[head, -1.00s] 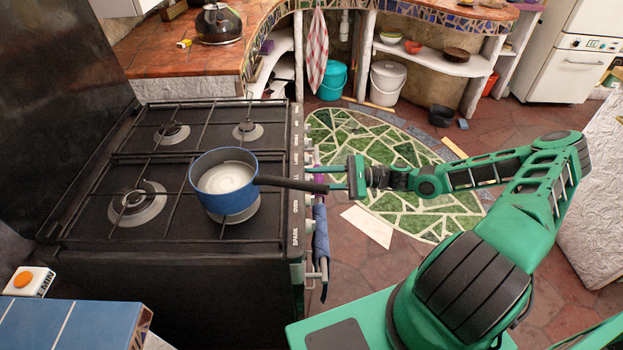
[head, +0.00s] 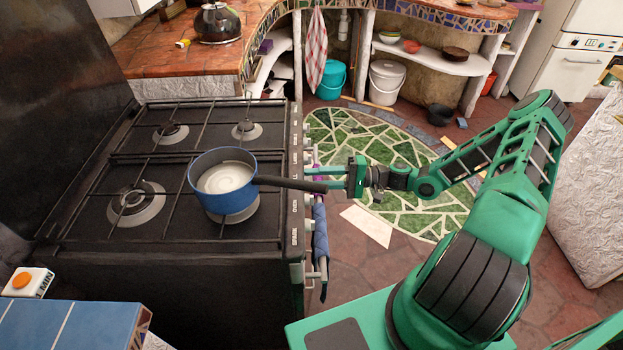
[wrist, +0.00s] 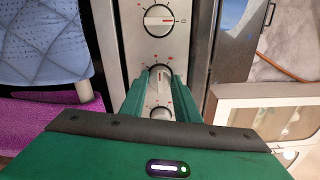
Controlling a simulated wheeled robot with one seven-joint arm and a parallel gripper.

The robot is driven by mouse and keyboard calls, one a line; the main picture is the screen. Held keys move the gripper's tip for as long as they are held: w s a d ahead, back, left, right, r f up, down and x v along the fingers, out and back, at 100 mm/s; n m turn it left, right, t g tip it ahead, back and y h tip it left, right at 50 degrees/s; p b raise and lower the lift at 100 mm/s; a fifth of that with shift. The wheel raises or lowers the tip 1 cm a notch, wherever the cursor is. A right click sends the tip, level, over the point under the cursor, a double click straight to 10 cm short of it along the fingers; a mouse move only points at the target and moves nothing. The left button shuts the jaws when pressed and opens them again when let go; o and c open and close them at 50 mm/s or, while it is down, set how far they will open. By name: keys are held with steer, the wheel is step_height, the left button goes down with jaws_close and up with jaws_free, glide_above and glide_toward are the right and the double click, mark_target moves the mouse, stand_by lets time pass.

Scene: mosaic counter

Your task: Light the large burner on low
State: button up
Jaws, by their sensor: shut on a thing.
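The stove (head: 85,246) has its control panel on its right side. In the wrist view, a row of round knobs runs up the panel. My gripper (head: 345,172) is at the panel, and in the wrist view its fingers (wrist: 159,90) are closed around the middle knob (wrist: 160,76). This knob's pointer is partly hidden. The knob above (wrist: 158,20) points right, toward a small circle; another knob (wrist: 161,113) below is partly covered. A large ring burner (head: 137,203) is at the front left, and I see no flame on it. A label near my gripper is partly hidden.
A blue saucepan (head: 236,203) with white contents stands over the front right burner, its dark handle (head: 292,184) reaching over the panel near my gripper. A blue cloth (head: 320,238) hangs on the stove's rail, and a purple cloth (wrist: 55,120) shows in the wrist view.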

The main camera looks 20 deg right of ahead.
steer(key=n, duration=1)
steer(key=shift+s+f, duration=0.1)
steer(key=shift+f, duration=0.25)
steer(key=shift+n, duration=0.9)
steer(key=shift+d, duration=0.1)
steer(key=o, duration=1)
steer(key=shift+w, duration=0.2)
steer(key=shift+o, duration=0.2)
steer(key=v, duration=1)
steer(key=shift+s+d, duration=0.15)
steer(key=shift+d, duration=0.2)
